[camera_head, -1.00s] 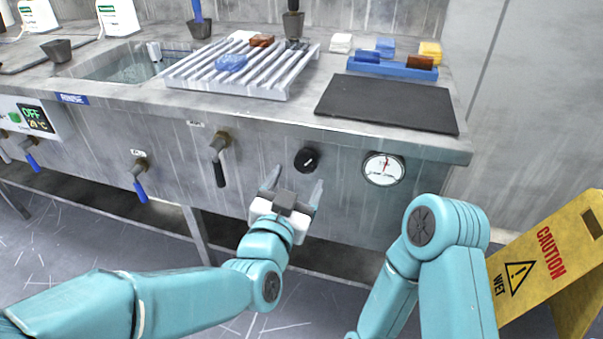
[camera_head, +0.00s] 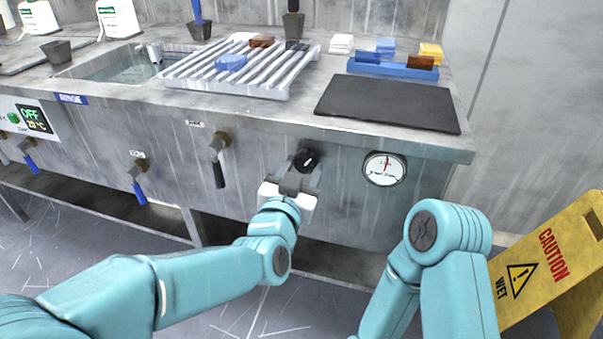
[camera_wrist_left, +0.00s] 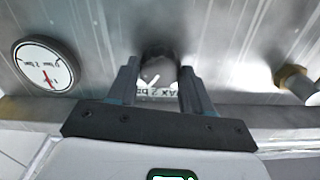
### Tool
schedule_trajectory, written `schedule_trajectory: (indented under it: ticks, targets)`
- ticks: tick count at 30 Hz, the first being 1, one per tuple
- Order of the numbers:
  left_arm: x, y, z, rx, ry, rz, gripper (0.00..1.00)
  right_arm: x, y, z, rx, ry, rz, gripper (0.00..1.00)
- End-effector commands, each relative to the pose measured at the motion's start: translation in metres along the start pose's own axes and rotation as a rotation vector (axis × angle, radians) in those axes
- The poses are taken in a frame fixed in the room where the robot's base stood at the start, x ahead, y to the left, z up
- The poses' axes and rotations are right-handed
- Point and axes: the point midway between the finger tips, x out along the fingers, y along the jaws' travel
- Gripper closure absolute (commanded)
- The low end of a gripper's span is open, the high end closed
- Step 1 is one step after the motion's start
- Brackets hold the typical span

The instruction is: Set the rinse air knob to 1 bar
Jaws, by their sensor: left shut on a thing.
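The black round rinse air knob (camera_head: 307,159) sits on the steel front panel, with a small white mark on its face. My left gripper (camera_head: 303,172) is shut on it from the front, a finger on each side. In the left wrist view the knob (camera_wrist_left: 158,58) is between the two fingertips (camera_wrist_left: 158,78), and a "max 2 bar" label shows there, partly hidden. The white round gauge (camera_head: 385,169) is right of the knob; its red needle points roughly up. It also shows in the left wrist view (camera_wrist_left: 44,66). My right gripper is out of view.
Valves with black (camera_head: 219,172) and blue (camera_head: 140,191) handles stick out left of the knob. Above are a slatted rack (camera_head: 268,85) and dark mat (camera_head: 388,102). A yellow caution sign (camera_head: 548,263) stands at right.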

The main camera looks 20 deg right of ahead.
Motion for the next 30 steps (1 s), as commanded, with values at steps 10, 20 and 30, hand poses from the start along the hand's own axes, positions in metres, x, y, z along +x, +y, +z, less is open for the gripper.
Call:
schedule_trajectory:
  ticks: [10, 20, 30]
  targets:
    - [0.000, 0.000, 0.000, -0.065, 0.002, -0.001, 0.81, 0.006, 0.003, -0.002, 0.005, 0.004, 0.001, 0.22]
    - [0.000, 0.000, 0.000, -0.064, 0.002, -0.001, 0.25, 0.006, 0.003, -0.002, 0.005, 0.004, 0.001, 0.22]
    - [-0.042, 0.000, -0.002, -0.064, 0.000, 0.001, 0.25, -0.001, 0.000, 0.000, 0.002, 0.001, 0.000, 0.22]
